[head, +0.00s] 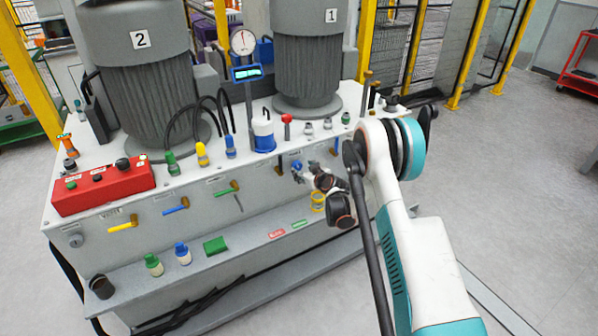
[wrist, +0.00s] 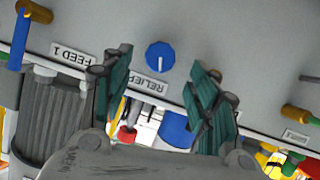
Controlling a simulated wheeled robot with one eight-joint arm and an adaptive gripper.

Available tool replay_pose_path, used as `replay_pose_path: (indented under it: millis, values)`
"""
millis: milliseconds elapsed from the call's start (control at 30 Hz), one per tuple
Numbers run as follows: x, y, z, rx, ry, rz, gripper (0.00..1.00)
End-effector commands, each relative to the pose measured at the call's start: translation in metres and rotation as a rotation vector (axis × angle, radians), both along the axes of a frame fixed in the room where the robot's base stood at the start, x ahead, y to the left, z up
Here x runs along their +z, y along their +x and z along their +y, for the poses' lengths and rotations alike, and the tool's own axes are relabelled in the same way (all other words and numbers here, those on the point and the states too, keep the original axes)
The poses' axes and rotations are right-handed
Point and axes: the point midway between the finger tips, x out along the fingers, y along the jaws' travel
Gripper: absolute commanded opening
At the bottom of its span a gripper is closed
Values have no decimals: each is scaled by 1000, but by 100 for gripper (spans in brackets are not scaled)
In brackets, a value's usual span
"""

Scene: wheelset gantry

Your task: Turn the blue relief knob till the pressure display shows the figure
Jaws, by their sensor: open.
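The blue relief knob (wrist: 160,56) shows in the wrist view as a round dial with a white pointer line, on the grey panel by its RELIEF label (wrist: 148,86). My gripper (wrist: 160,74) is open, with its teal-padded fingers apart and nothing between them. The knob lies just past the fingertips, between their lines; I cannot tell the remaining gap. In the head view my gripper (head: 305,174) is at the bench's front face and the blue knob (head: 297,165) is partly hidden there. The pressure display (head: 247,72) is lit green in a blue frame; its figure is too small to read.
A round dial gauge (head: 243,41) stands above the display. Coloured lever handles, including a green one (head: 227,189), stick out of the front face to the left. A red control box (head: 102,186) sits on the bench top.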

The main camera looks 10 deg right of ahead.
Motion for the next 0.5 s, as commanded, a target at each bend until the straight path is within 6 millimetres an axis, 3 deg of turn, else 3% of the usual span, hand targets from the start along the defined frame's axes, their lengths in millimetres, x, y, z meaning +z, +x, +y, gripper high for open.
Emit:
replay_pose_path:
  millis: [200, 500]
  values:
    - [-16, 33, 9, 2, 1, 0, 54]
    - [-21, 51, 12, 1, 1, 0, 54]
